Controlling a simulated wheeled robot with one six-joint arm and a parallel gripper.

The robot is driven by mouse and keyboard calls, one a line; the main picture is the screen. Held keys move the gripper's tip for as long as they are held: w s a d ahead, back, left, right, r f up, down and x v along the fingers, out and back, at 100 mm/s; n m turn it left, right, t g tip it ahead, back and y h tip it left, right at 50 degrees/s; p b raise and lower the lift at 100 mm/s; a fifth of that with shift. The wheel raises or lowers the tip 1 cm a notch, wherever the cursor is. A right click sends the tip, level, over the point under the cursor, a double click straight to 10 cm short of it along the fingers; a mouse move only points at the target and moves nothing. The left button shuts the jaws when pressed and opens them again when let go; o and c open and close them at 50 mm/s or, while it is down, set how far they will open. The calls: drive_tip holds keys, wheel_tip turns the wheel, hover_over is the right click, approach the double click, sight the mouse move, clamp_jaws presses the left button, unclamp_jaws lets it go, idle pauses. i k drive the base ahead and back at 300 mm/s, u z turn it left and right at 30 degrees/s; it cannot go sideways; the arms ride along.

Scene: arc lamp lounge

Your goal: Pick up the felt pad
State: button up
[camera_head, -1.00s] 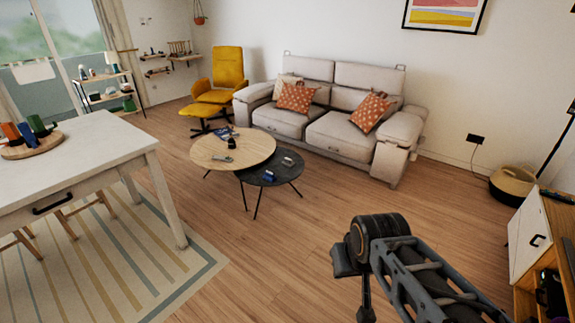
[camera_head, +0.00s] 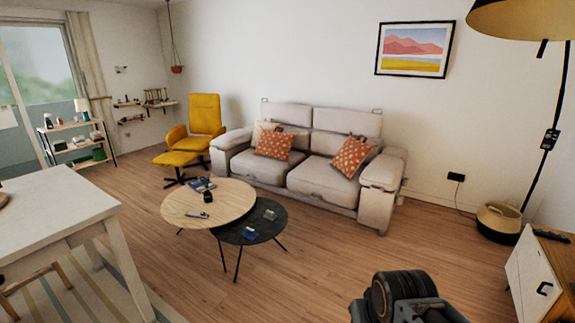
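I cannot pick out a felt pad for certain. Small items lie on the two nesting coffee tables: a dark item and a grey item (camera_head: 204,214) on the round wooden table (camera_head: 232,195), and a blue item (camera_head: 250,233) and a small grey item (camera_head: 269,214) on the lower black table (camera_head: 233,238). They are too small to identify. Part of my arm shows at the bottom right, well in front of the tables. My gripper is not in view.
A white table (camera_head: 62,222) stands at the left. A beige sofa (camera_head: 330,186) and yellow armchair (camera_head: 204,118) stand behind the coffee tables. A white cabinet (camera_head: 530,275), basket (camera_head: 497,220) and arc lamp (camera_head: 520,22) are at the right. The wooden floor (camera_head: 310,270) ahead is clear.

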sight(270, 216)
drive_tip(key=z, duration=0.45)
drive_tip(key=i, duration=2.05)
drive_tip(key=u, duration=0.35)
drive_tip(key=i, duration=1.2)
drive_tip(key=u, duration=1.2)
drive_tip(key=i, duration=0.85)
drive_tip(key=u, duration=0.6)
